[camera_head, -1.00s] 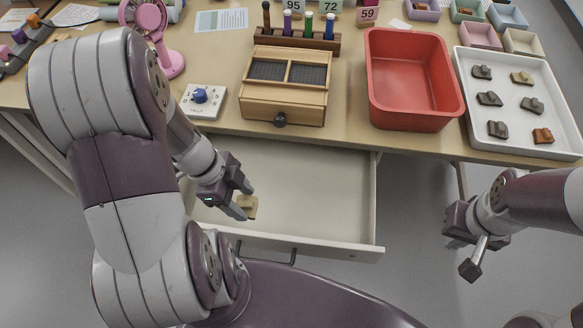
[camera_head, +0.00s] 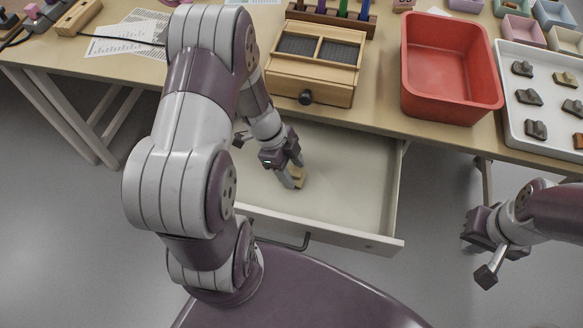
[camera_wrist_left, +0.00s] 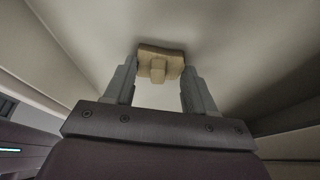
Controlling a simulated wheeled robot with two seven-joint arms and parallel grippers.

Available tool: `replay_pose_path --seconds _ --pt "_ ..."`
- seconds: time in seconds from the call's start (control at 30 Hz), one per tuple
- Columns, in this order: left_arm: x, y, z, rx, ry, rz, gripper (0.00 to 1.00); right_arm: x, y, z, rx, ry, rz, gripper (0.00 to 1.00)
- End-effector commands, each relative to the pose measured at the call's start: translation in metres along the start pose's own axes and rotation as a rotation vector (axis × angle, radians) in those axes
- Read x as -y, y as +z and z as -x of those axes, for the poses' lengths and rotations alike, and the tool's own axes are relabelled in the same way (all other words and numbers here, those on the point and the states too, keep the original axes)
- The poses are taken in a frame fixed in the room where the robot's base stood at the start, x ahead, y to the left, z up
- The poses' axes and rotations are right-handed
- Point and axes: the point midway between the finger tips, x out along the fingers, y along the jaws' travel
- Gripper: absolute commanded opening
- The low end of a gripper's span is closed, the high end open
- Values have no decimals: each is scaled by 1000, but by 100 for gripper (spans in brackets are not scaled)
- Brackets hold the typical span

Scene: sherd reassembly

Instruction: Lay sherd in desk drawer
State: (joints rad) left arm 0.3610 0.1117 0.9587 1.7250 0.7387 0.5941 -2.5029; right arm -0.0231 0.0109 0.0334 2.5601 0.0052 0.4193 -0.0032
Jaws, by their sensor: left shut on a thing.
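The desk drawer (camera_head: 352,205) is pulled open below the desk top and its pale inside shows. My left gripper (camera_head: 296,182) reaches down into the drawer, shut on a tan sherd (camera_head: 300,174). In the left wrist view the tan sherd (camera_wrist_left: 160,62) has a small knob and sits between the two fingertips, over the pale drawer floor. Whether the sherd touches the floor I cannot tell. My right gripper (camera_head: 478,252) hangs at the right, off the desk, with nothing seen in it; its fingers are not clear enough to judge.
On the desk top stand a wooden box with dark screens (camera_head: 317,78), a red bin (camera_head: 447,75) and a white tray (camera_head: 516,125) with several dark sherds. The drawer's right part is empty. The drawer's front wall (camera_head: 330,233) and desk edge bound the opening.

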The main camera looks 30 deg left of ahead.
Motion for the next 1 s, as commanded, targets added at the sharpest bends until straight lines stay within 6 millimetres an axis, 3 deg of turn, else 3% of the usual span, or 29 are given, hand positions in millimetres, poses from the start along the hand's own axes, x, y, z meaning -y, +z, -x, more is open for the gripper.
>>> replay_pose_path --seconds 0.27,0.3,0.33,0.37,0.6,0.73,1.0 --pt "0 2 -3 0 0 -1 15 0 0 -5 0 0 0 0" --pt "0 1 -1 0 0 -1 68 0 0 -3 0 0 0 0" --pt "0 1 -1 0 0 -1 78 0 0 -3 0 0 0 0" --pt "0 1 -1 0 1 -1 81 0 0 -3 0 0 0 0" --pt "0 0 -1 0 0 -1 81 0 0 -2 0 0 0 0" --pt "0 -1 11 0 -2 -2 81 0 -1 5 0 0 0 0" --pt "1 -1 83 1 -5 0 81 0 -3 21 0 0 0 0"
